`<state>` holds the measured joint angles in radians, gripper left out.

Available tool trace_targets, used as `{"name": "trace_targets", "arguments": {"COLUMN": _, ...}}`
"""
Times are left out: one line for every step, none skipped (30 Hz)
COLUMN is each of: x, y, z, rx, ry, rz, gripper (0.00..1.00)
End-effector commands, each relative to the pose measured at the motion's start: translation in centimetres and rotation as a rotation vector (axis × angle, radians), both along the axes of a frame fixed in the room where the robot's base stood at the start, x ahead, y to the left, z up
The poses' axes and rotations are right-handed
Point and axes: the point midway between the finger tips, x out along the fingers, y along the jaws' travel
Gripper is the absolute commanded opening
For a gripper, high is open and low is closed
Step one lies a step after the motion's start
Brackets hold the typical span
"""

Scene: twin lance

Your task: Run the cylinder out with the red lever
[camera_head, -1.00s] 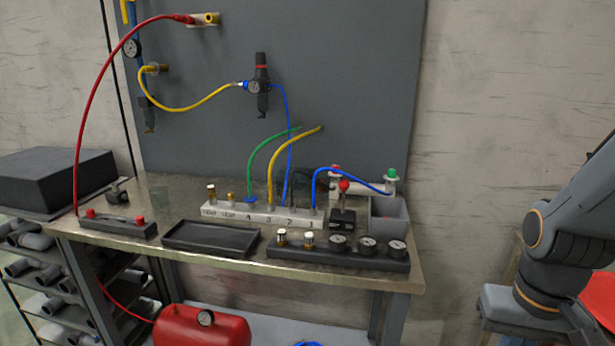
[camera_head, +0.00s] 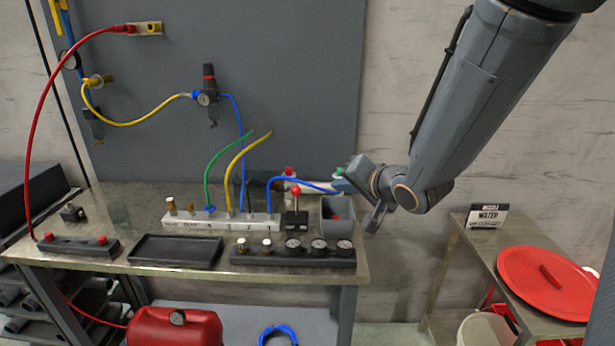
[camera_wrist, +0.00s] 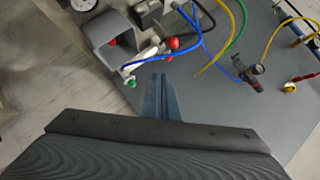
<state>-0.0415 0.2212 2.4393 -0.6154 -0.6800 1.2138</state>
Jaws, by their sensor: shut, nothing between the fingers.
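The red lever is a red ball knob (camera_head: 296,191) on a black block at the right part of the bench. The lever's red ball also shows in the wrist view (camera_wrist: 172,43). The pale cylinder (camera_head: 308,185) lies behind it, with a red fitting at its left end and a green one at its right. It also shows in the wrist view (camera_wrist: 146,54). My gripper (camera_head: 373,228) is right of the lever, beside the bench's right end. In the wrist view my gripper (camera_wrist: 158,77) has its fingers together, empty and apart from the lever.
A grey bin (camera_head: 338,208) stands between the lever and my gripper. A blue hose (camera_head: 300,181) arches over to the cylinder's right end. A white manifold (camera_head: 205,222) and a black gauge strip (camera_head: 290,256) lie to the left and front. A side table with a red lid (camera_head: 540,285) stands right.

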Motion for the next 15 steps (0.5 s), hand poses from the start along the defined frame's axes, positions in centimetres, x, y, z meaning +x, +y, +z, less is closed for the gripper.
{"name": "trace_targets", "arguments": {"x": 0.0, "y": 0.5, "z": 0.7, "rx": 0.03, "ry": -0.009, "rz": 0.009, "gripper": 0.0}}
{"name": "trace_targets", "arguments": {"x": 0.1, "y": 0.8, "z": 1.0, "rx": 0.042, "ry": -0.012, "rz": 0.012, "gripper": 0.0}}
{"name": "trace_targets", "arguments": {"x": 0.2, "y": 1.0, "z": 1.1, "rx": 0.056, "ry": -0.017, "rz": 0.016, "gripper": 0.0}}
{"name": "trace_targets", "arguments": {"x": 0.4, "y": 1.1, "z": 1.2, "rx": 0.062, "ry": -0.018, "rz": 0.017, "gripper": 0.0}}
{"name": "trace_targets", "arguments": {"x": 0.5, "y": 1.3, "z": 1.1, "rx": 0.065, "ry": -0.018, "rz": 0.018, "gripper": 0.0}}
{"name": "trace_targets", "arguments": {"x": 0.8, "y": 1.4, "z": 1.0, "rx": 0.066, "ry": -0.018, "rz": 0.018, "gripper": 0.0}}
{"name": "trace_targets", "arguments": {"x": 1.0, "y": 1.5, "z": 0.8, "rx": 0.067, "ry": -0.017, "rz": 0.019, "gripper": 0.0}}
{"name": "trace_targets", "arguments": {"x": 1.2, "y": 1.6, "z": 0.7, "rx": 0.066, "ry": -0.017, "rz": 0.018, "gripper": 0.0}}
{"name": "trace_targets", "arguments": {"x": 1.7, "y": 1.8, "z": 0.4, "rx": 0.065, "ry": -0.017, "rz": 0.017, "gripper": 0.0}}
{"name": "trace_targets", "arguments": {"x": 2.0, "y": 2.0, "z": 0.3, "rx": 0.065, "ry": -0.017, "rz": 0.017, "gripper": 0.0}}
{"name": "trace_targets", "arguments": {"x": 2.3, "y": 2.3, "z": 0.0, "rx": 0.065, "ry": -0.016, "rz": 0.018, "gripper": 0.0}}
{"name": "trace_targets", "arguments": {"x": 2.8, "y": 2.5, "z": -0.2, "rx": 0.065, "ry": -0.016, "rz": 0.018, "gripper": 0.0}}
{"name": "trace_targets", "arguments": {"x": 3.3, "y": 2.7, "z": -0.3, "rx": 0.065, "ry": -0.017, "rz": 0.017, "gripper": 0.0}}
{"name": "trace_targets", "arguments": {"x": 3.6, "y": 2.9, "z": -0.6, "rx": 0.065, "ry": -0.015, "rz": 0.017, "gripper": 0.0}}
{"name": "trace_targets", "arguments": {"x": 4.1, "y": 3.2, "z": -0.8, "rx": 0.064, "ry": -0.017, "rz": 0.017, "gripper": 0.0}}
